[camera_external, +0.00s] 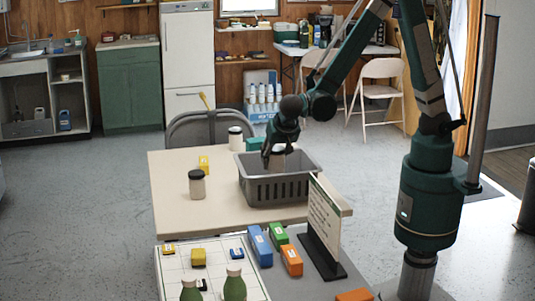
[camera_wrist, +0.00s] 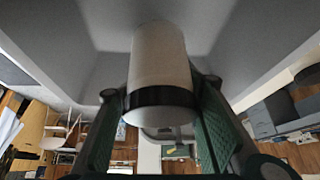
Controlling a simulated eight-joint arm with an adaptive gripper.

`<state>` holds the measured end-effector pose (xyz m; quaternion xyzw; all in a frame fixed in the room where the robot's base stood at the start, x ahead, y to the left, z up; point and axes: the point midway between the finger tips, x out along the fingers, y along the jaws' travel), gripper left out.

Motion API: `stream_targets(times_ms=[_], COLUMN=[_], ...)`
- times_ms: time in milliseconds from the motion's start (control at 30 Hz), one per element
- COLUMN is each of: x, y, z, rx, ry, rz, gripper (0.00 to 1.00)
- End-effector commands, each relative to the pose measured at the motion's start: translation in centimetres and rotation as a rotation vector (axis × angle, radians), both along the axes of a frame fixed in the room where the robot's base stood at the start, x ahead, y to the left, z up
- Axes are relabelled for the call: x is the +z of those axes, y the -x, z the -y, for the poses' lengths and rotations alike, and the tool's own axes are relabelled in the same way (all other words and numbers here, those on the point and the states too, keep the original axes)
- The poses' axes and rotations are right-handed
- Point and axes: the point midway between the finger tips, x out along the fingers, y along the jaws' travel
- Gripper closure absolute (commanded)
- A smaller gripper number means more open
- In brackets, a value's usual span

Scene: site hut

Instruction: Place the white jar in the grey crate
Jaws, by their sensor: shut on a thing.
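My gripper (camera_external: 273,154) points down into the grey crate (camera_external: 277,190) on the cream table. It is shut on the white jar (camera_wrist: 160,55), which shows between my two fingers in the wrist view. The jar has a dark band near one end. In the external view only a pale part of the jar (camera_external: 280,149) shows by the fingers, at the crate's opening. The crate's grey walls (camera_wrist: 245,40) surround the jar in the wrist view. The crate's front wall hides its floor, so I cannot tell whether the jar touches it.
A sign (camera_external: 324,225) and coloured boxes stand in front. The table's left part is mostly clear.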

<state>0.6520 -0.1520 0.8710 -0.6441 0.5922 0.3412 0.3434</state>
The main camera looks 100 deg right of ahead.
Motion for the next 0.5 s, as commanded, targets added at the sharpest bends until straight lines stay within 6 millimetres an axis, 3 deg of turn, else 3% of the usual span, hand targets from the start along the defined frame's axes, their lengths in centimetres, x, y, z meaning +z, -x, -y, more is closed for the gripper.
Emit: stream_targets(times_ms=[233, 500], x=[-3.3, -4.0], y=[0.0, 0.0], z=[0.0, 0.0], rx=[0.000, 0.000], ry=[0.000, 0.000], rz=[0.000, 0.000], gripper=[0.85, 0.85])
